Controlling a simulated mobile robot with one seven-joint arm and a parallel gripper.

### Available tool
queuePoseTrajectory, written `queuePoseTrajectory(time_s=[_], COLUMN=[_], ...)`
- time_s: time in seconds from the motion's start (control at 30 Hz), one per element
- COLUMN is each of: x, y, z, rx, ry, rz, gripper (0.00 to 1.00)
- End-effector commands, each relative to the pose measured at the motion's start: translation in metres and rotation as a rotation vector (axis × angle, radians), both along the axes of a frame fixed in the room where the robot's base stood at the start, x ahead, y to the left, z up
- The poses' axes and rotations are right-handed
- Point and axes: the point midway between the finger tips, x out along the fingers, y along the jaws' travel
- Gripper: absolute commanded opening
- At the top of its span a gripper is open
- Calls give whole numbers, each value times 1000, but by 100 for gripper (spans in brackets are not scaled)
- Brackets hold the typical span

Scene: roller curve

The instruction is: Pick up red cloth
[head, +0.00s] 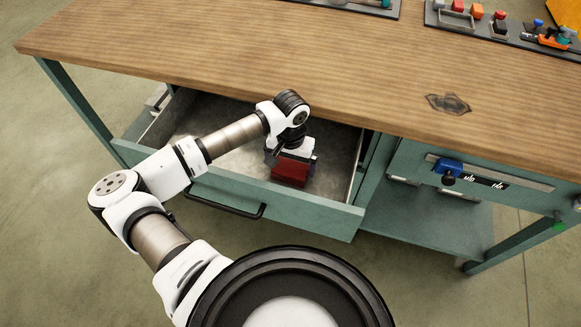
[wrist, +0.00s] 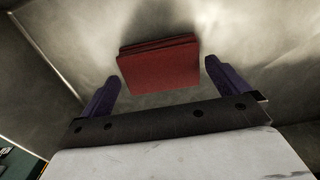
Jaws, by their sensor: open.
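The red cloth (head: 291,171) is a folded, flat-sided stack inside the open drawer. In the wrist view the cloth (wrist: 160,66) lies on the grey drawer floor, just ahead of the fingers and between their lines. My gripper (head: 291,160) reaches down into the drawer over the cloth and hides part of it. In the wrist view my gripper (wrist: 160,86) is open, with one purple finger on each side of the cloth and a gap at each side. Contact with the cloth does not show.
The open drawer (head: 270,197) has a green front with a dark handle (head: 225,206) and otherwise bare floor. The wooden benchtop (head: 300,65) overhangs its back. Trays of tools and a dark stain (head: 448,103) are on the benchtop. A panel with a blue switch (head: 448,166) is at right.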

Motion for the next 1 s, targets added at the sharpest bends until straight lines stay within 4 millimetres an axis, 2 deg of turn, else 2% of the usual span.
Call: queuePoseTrajectory(time_s=[0.2, 0.43, 0.7, 1.0], x=[0, 0, 0, 1], y=[0, 0, 0, 1], z=[-18, -20, -20, -17], rx=[-2, 0, 0, 1], ry=[1, 0, -1, -1], rz=[2, 1, 1, 2], gripper=[100, 100, 68, 68])
